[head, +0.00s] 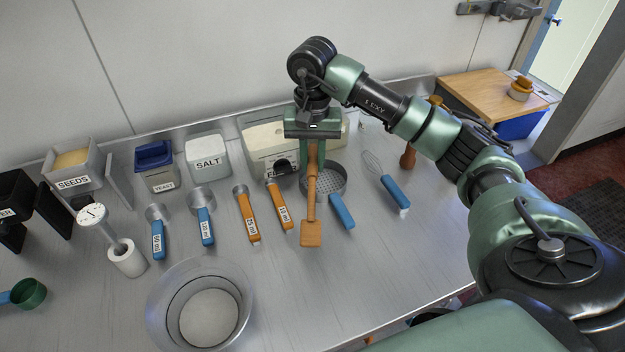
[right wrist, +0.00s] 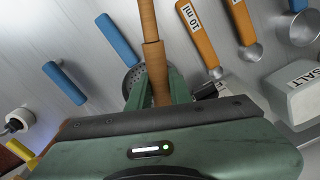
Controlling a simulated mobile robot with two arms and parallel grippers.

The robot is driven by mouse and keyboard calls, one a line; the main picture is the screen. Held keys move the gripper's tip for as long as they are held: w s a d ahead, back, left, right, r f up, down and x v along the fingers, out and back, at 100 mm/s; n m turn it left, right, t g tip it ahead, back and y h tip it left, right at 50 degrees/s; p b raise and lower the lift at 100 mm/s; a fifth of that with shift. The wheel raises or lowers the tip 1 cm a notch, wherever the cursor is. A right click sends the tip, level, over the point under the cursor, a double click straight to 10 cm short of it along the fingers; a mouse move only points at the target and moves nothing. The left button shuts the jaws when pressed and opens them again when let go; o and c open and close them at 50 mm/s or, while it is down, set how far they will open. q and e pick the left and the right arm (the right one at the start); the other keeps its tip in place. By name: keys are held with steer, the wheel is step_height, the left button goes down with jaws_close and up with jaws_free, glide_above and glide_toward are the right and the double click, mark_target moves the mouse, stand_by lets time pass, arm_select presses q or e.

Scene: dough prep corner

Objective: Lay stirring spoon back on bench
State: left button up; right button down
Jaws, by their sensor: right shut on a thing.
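The wooden stirring spoon (head: 311,205) has a long handle and a flat, squarish end. My right gripper (head: 313,140) is shut on it over the bench (head: 390,255). In the head view the spoon hangs with its flat end toward the bench's front; I cannot tell whether that end touches the bench. In the right wrist view the spoon (right wrist: 151,50) runs up between the fingers of my right gripper (right wrist: 154,88), its far end cut off by the frame. My left gripper is not in view.
Left of the spoon lie orange measuring scoops (head: 246,215) and blue ones (head: 205,225). Right of it are a blue-handled strainer (head: 340,210) and whisk (head: 394,191). A metal bowl (head: 157,305) stands at the front. Salt (head: 208,160) and flour (head: 262,135) bins stand behind. The front right bench is clear.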

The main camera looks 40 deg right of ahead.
step_height(320, 180, down, 3)
steer(key=shift+f, duration=0.1)
step_height(320, 180, down, 4)
steer(key=shift+r+p, duration=0.15)
steer(key=shift+p, duration=0.65)
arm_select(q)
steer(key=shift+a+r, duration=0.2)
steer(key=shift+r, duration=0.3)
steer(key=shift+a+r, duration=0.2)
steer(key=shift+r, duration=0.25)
